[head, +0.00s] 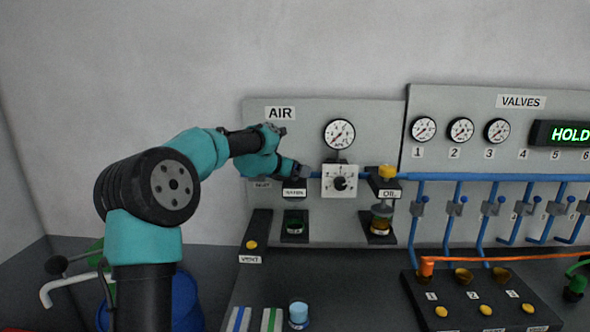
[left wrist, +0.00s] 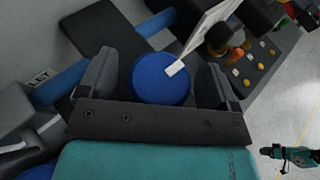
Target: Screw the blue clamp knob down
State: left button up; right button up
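The round blue clamp knob (left wrist: 160,78) shows in the left wrist view, between the two fingers of my left gripper (left wrist: 157,70). The fingers are open, one on each side of the knob, with a small gap visible on either side. In the head view my left gripper (head: 294,169) is at the AIR panel, left of the white dial plate. The knob cannot be made out there behind my arm. A small teal and black arm end at the lower right of the left wrist view (left wrist: 290,155) looks like my right arm; its fingers are too small to read.
The white dial plate (head: 340,188) stands close to the right of my left gripper, with a gauge (head: 339,134) above it. Blue pipes (head: 490,177) run along the VALVES panel (head: 560,102). A light-blue-topped jar (head: 298,314) stands on the bench.

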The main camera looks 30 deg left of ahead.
pick_arm(q)
jog(key=c, duration=0.9)
jog(key=shift+o, duration=0.2)
jog(key=shift+m+h, duration=0.4)
jog(key=m+g+h, duration=0.1)
jog(key=m+h, duration=0.2)
jog(key=shift+g, duration=0.4)
jog(key=shift+m+g+h, duration=1.6)
jog(key=shift+m+g, duration=0.1)
jog(key=shift+m, duration=0.2)
jog(key=o, duration=0.9)
